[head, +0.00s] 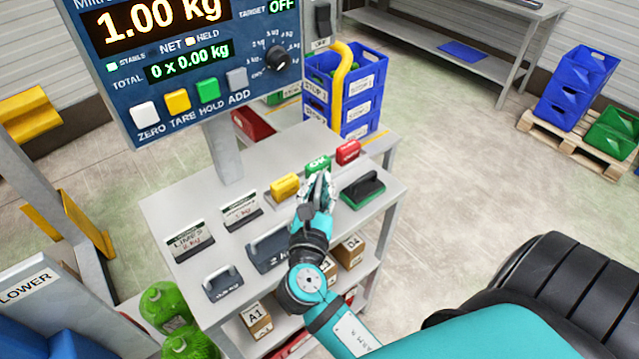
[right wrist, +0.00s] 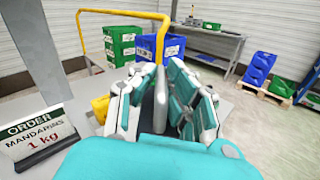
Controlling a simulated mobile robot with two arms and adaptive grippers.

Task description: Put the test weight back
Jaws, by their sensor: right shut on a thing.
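My right gripper (head: 318,184) is over the back half of the grey table, just in front of a green block (head: 318,164). In the right wrist view, its fingers (right wrist: 160,88) are closed around a narrow grey thing (right wrist: 160,100). Most of that thing is hidden, so I cannot tell whether it is the test weight. My left gripper is out of view.
The display (head: 185,60) reads 1.00 kg. Two order cards (head: 190,242) stand at the left. Blue crates (head: 358,85) stand behind the table.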

